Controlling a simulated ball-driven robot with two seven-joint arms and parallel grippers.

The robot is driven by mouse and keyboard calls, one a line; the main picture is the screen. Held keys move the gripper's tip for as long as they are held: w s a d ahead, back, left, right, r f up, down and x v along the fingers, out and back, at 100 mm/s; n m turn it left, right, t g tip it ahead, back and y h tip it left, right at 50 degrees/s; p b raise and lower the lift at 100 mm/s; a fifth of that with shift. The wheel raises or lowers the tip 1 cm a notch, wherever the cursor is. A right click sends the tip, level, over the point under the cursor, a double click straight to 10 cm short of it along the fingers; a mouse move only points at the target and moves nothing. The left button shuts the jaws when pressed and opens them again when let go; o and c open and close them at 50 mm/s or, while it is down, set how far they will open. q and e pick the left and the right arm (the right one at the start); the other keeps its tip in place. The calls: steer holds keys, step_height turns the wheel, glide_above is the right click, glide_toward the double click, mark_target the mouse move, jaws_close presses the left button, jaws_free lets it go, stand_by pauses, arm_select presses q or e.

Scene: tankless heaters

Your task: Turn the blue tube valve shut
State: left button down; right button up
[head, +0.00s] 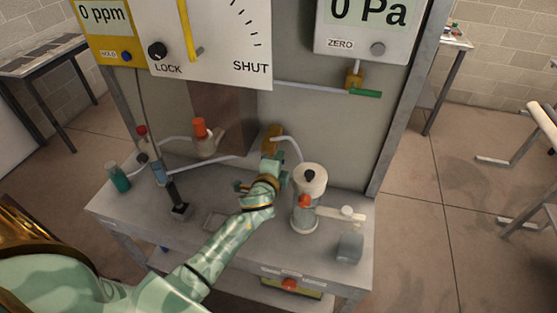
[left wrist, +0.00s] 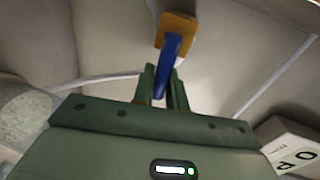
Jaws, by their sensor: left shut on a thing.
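The valve's brass-coloured body (head: 271,138) sits in the pale tubing at the back of the bench, just beyond my left gripper (head: 272,173). In the left wrist view, the blue handle (left wrist: 170,50) sticks out from the orange-brass body (left wrist: 178,29) towards me. My left gripper (left wrist: 163,86) is shut on the blue handle, with one green finger on each side of it. The gripper hides the handle in the head view. My right gripper is not in view.
A gauge panel (head: 215,65) hangs above.

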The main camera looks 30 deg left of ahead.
arm_select(q)
steer(key=shift+f, duration=0.1)
stand_by(0.5)
steer(key=c, duration=1.5)
jaws_free()
steer(key=v, duration=1.6)
steer(key=shift+s+d+p, duration=0.1)
steer(key=shift+s+p, duration=0.05)
steer(key=shift+p, duration=0.25)
